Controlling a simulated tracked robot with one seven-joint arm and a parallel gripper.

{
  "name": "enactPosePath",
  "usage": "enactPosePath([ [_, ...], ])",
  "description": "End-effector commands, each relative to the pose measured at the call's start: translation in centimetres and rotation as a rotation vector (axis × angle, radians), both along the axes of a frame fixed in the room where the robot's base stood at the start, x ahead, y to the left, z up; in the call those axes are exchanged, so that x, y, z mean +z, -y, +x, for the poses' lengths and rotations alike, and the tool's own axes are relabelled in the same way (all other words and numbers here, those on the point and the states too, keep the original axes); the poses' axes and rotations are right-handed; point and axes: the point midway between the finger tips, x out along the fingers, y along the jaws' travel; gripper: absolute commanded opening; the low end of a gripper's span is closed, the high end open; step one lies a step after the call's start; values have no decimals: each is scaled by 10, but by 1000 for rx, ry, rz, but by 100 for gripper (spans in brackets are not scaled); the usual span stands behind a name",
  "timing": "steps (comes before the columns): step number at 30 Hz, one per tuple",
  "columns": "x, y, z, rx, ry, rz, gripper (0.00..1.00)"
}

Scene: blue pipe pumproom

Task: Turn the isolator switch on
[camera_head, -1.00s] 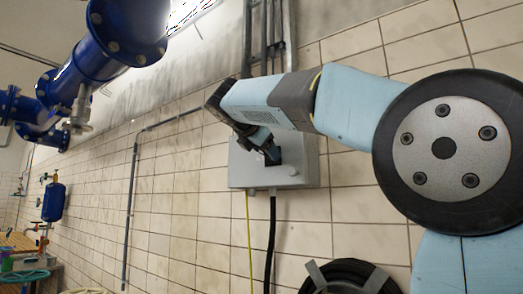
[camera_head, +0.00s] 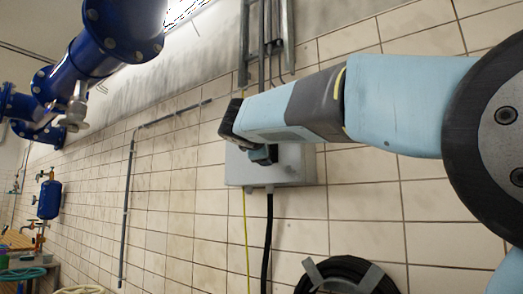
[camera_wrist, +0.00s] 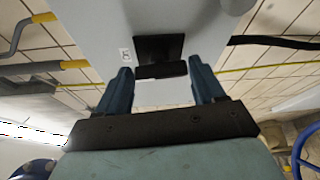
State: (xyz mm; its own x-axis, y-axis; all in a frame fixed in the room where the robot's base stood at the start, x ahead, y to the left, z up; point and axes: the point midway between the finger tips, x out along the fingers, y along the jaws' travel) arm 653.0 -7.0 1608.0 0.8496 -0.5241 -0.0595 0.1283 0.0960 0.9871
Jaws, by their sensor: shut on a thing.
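The isolator switch is on a light grey wall box, which shows in the head view (camera_head: 296,168) and fills the upper middle of the wrist view (camera_wrist: 220,22). In the wrist view, the black switch handle (camera_wrist: 160,71) stands out from a dark square plate (camera_wrist: 158,46). My gripper (camera_wrist: 161,67) has its two blue fingers on either side of the handle and is shut on it. In the head view my gripper (camera_head: 264,156) is at the box's front, and my wrist hides the switch.
Conduits (camera_head: 266,45) run up the wall above the box. A black cable (camera_head: 268,235) and a thin yellow cable (camera_head: 246,235) hang below it. A black hose reel (camera_head: 345,275) is low on the wall. Blue pipes (camera_head: 110,40) are at upper left.

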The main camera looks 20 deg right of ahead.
Motion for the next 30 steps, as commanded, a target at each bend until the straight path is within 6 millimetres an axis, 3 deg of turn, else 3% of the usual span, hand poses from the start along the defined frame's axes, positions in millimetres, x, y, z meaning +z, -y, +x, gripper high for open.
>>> enactPosePath([
  [12,-8,3,1,-8,119,97,38],
  [27,-9,2,2,-7,132,109,38],
  [28,-9,2,2,-7,132,109,69],
  [30,-9,2,2,-7,133,108,76],
])
